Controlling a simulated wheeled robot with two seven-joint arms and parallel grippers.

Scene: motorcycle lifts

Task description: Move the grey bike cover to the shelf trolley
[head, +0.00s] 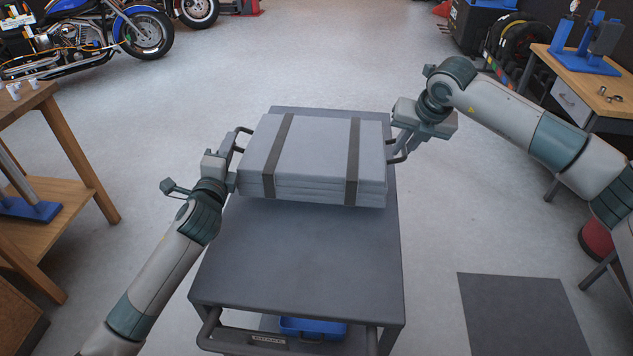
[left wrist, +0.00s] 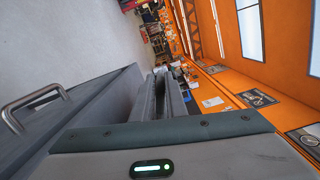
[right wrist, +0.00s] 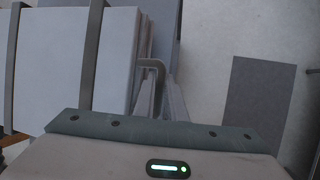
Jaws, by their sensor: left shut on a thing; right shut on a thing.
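The grey bike cover (head: 318,160) is a folded flat block with two dark straps and a dark handle at each end. It is over the far part of the shelf trolley's dark grey top (head: 300,255); a shadow lies under its front edge, and I cannot tell whether it touches. My left gripper (head: 235,152) is shut on the left handle. My right gripper (head: 396,150) is shut on the right handle. In the right wrist view the cover (right wrist: 60,75) fills the upper left, beside the fingers. The fingertips are partly hidden in both wrist views.
A blue bin (head: 313,328) sits on the trolley's lower level. A wooden bench (head: 60,130) stands at left and another table (head: 590,90) at right. A dark mat (head: 520,310) lies on the floor at right. Motorcycles (head: 140,35) stand far back. The trolley top's near part is bare.

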